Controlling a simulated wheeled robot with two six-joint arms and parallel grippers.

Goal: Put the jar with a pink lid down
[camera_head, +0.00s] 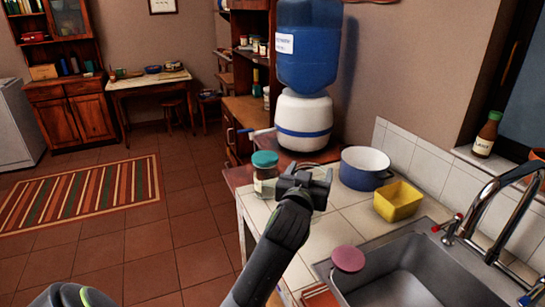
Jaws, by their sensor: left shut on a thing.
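My left gripper (318,181) is over the tiled counter, left of the blue-and-white pot. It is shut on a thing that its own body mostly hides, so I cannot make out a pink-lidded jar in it. A glass jar with a teal lid (265,172) stands upright at the counter's left edge, just left of and behind the gripper. A flat, round pink piece (348,258) shows at the sink's near-left rim, apart from the gripper; I cannot tell whether it is a lid. My right gripper is out of view.
A blue-and-white pot (365,168) and a yellow tub (398,201) stand right of the gripper. The sink (425,284) and tap (484,210) fill the lower right. A water dispenser (305,75) stands behind. Bare tiles (335,229) lie between gripper and sink.

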